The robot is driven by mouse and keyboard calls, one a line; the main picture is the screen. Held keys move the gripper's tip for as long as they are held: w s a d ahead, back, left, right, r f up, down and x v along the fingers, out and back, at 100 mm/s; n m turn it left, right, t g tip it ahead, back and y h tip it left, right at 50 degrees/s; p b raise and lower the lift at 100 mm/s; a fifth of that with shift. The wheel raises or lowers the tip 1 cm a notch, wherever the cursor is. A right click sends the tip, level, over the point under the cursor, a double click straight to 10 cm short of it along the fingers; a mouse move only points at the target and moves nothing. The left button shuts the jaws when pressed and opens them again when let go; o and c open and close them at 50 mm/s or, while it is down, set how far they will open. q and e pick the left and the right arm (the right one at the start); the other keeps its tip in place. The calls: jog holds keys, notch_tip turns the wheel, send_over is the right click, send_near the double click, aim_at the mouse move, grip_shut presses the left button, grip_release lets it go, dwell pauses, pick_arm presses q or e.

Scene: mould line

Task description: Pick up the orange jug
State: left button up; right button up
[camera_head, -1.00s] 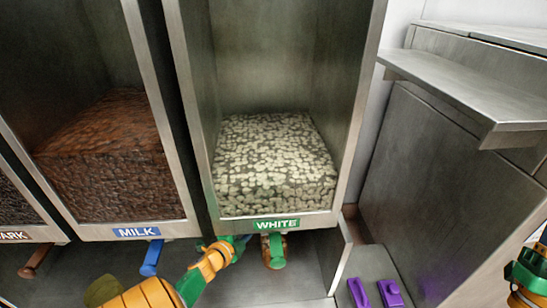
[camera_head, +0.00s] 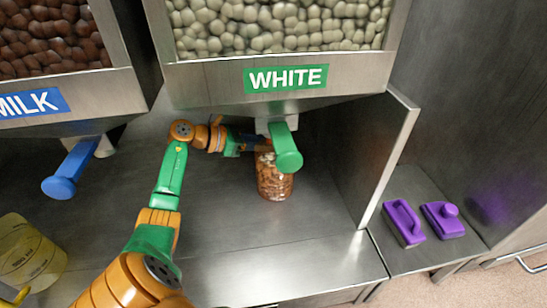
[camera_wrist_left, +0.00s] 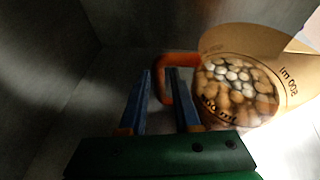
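The jug with an orange handle (camera_wrist_left: 180,62) has a clear, brownish body marked "500 ml" and holds round pale and brown pieces (camera_wrist_left: 240,90). In the head view, the jug (camera_head: 273,182) stands upright on the steel counter under the green WHITE spout, which hides part of its top. My left gripper (camera_head: 248,143) reaches to its upper left side. In the left wrist view, the blue fingers (camera_wrist_left: 160,95) are apart, with the upright part of the handle between them. I see a gap beside the handle. My right gripper is out of view.
The green spout lever (camera_head: 286,150) hangs close above the jug. A steel divider (camera_head: 385,145) stands to its right. Two purple items (camera_head: 425,220) lie beyond it. A blue lever (camera_head: 70,172) and a yellowish container (camera_head: 28,258) are at left. The counter front is clear.

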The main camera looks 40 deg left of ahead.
pick_arm(q)
jog(key=shift+w+d, duration=0.2)
jog(key=shift+w, duration=0.1)
grip_shut()
dwell(1.2)
